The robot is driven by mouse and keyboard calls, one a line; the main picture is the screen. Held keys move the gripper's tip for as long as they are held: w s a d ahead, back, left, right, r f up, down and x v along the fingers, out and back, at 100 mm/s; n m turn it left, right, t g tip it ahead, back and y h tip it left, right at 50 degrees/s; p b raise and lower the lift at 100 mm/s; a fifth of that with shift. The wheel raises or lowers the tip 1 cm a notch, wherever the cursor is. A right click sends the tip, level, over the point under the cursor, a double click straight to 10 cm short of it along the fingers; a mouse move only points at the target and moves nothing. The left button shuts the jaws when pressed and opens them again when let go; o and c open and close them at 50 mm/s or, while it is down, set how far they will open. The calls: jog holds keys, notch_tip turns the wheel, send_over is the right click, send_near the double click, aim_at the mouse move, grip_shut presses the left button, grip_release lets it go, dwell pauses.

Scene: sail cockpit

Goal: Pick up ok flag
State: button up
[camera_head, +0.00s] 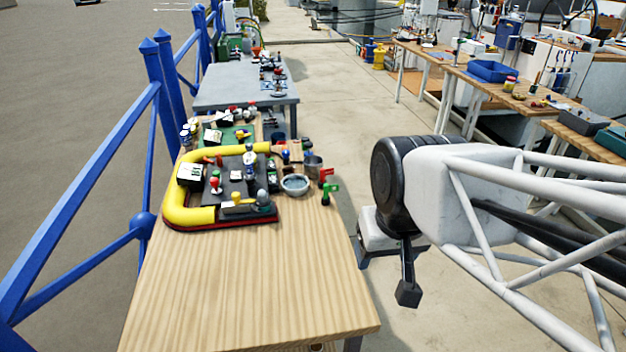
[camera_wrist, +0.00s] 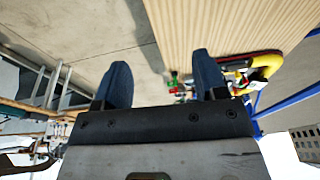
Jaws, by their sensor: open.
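A small green flag (camera_head: 329,192) stands upright near the right edge of the wooden table (camera_head: 250,300). A similar red flag (camera_head: 326,176) stands just behind it. Any marking on either is too small to read, so I cannot confirm which is the ok flag. In the wrist view the green flag (camera_wrist: 174,75) and red flag (camera_wrist: 173,90) are small and distant, between the finger directions. My gripper (camera_head: 407,290) hangs right of the table's edge, apart from the flags. Its two dark fingers (camera_wrist: 163,78) are spread with nothing between them.
A yellow-rimmed dark tray (camera_head: 178,205) with several small items lies left of the flags. A grey bowl (camera_head: 295,185) and metal cup (camera_head: 313,165) are close beside them. A blue railing (camera_head: 85,170) runs along the left. The table's front is clear.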

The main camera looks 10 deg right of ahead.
jog(key=w+a+f+m+g+y, duration=0.1)
jog(key=w+a+f+m+y, duration=0.15)
jog(key=w, duration=0.25)
jog(key=w+a+f+m+y, duration=0.1)
jog(key=w+m+y, duration=0.1)
jog(key=w+m, duration=0.3)
jog(key=m+t+y, duration=0.5)
jog(key=m+t, duration=0.4)
jog(key=m, duration=1.1)
send_near(330, 190)
jog(key=w+a, duration=0.2)
jog(key=w, duration=0.1)
jog(key=shift+s+a+f+h, duration=0.1)
jog(key=shift+s+f+h, duration=0.15)
jog(key=shift+f, duration=0.05)
jog(key=shift+w+a+g, duration=0.1)
jog(key=shift+g, duration=0.2)
jog(key=shift+x, duration=1.2)
jog(key=shift+x, duration=2.6)
